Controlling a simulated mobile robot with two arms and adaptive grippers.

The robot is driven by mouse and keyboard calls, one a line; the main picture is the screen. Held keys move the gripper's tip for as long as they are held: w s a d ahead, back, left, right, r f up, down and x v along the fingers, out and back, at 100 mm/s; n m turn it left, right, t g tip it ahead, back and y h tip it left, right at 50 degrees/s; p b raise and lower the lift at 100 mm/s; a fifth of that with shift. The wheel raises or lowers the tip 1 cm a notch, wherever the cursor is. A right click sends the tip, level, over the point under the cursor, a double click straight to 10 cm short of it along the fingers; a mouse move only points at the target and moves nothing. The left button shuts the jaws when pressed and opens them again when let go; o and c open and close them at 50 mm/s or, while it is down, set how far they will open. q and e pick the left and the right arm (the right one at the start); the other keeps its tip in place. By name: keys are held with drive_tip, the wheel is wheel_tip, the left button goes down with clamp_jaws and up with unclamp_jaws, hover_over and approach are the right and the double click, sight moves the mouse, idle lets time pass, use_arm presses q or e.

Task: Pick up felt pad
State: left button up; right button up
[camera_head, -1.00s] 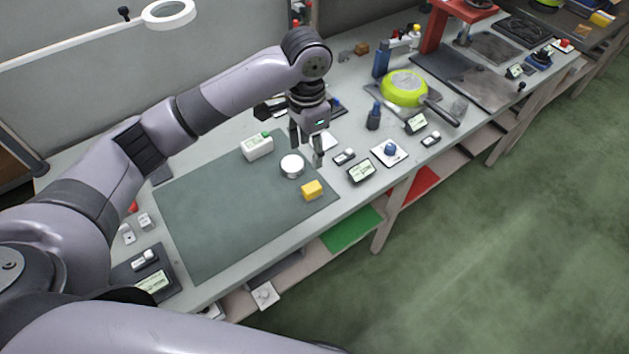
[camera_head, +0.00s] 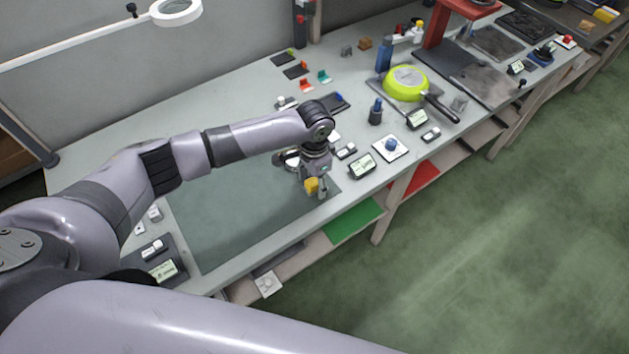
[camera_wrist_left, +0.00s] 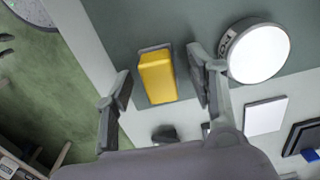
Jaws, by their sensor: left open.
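The felt pad appears to be the small yellow block with a grey layer under it (camera_wrist_left: 157,78), lying on the dark green mat (camera_head: 225,225) near its right corner. It also shows in the head view as a yellow patch (camera_head: 311,185), partly covered by my gripper. My left gripper (camera_head: 317,190) points down over it. In the left wrist view the open fingers of this gripper (camera_wrist_left: 161,80) stand on either side of the yellow block, with gaps on both sides. My right gripper is in neither view.
A round white-topped device (camera_wrist_left: 258,52) stands close beside the right finger. A white square plate (camera_wrist_left: 265,116) lies near it. A display box (camera_head: 362,165) and a white plate with a blue knob (camera_head: 390,148) stand to the right. The mat's left part is clear.

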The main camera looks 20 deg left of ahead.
use_arm(q)
drive_tip(key=shift+f, duration=0.15)
clamp_jaws()
idle(0.6)
